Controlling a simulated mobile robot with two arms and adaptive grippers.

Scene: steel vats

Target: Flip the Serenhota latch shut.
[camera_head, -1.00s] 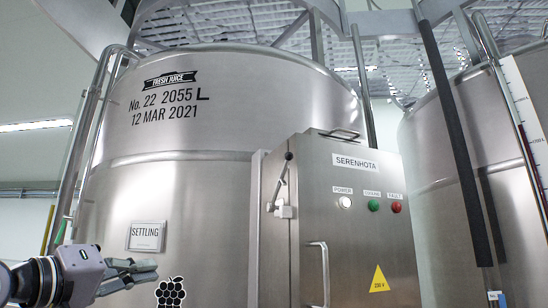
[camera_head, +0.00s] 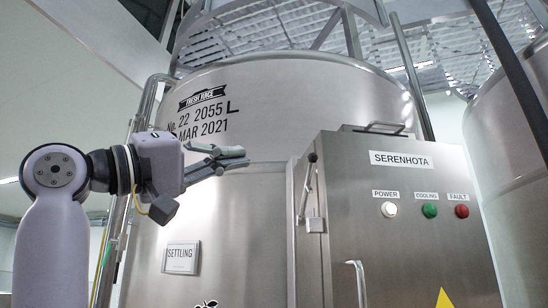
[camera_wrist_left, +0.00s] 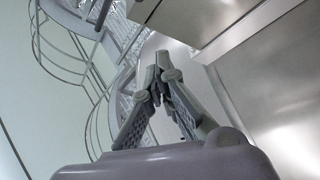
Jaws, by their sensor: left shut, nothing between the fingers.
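The Serenhota cabinet (camera_head: 400,225) is a steel box with a name label on its front. Its latch (camera_head: 306,195) is on the cabinet's left edge in the head view: a thin lever with a dark knob at the top and a pale block at its lower end. The lever stands up, leaning slightly. My left gripper (camera_head: 240,156) is shut and empty, left of the latch at about knob height in the picture, apart from it. In the left wrist view the fingertips (camera_wrist_left: 157,62) meet with nothing between them. My right gripper is not in view.
A large steel vat (camera_head: 270,110) stands behind the cabinet, with a settling plate (camera_head: 181,257). The cabinet has a front handle (camera_head: 357,283), a white lamp (camera_head: 389,210), a green button (camera_head: 430,210) and a red one (camera_head: 462,211). Another vat (camera_head: 510,150) is at right.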

